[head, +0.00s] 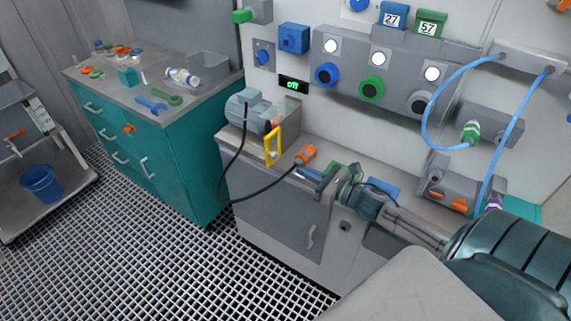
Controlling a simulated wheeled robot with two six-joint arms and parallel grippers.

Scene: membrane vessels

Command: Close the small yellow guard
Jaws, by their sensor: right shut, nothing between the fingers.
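The small yellow guard (267,148) is an upright rectangular frame at the front right end of the grey motor-like unit (246,111). It looks swung out from the unit, with an opening through its middle. My right gripper (308,175) reaches in from the right, over the grey bench. Its fingers are shut with nothing between them. It is to the right of the guard and below it in the picture, apart from it. My left gripper is not in view.
An orange plug-like part (305,154) with a black cable (262,197) lies between the guard and my right gripper. A small display reading "off" (293,84) is on the wall above. A teal cabinet (180,165) stands left, and blue hoses (432,128) hang at right.

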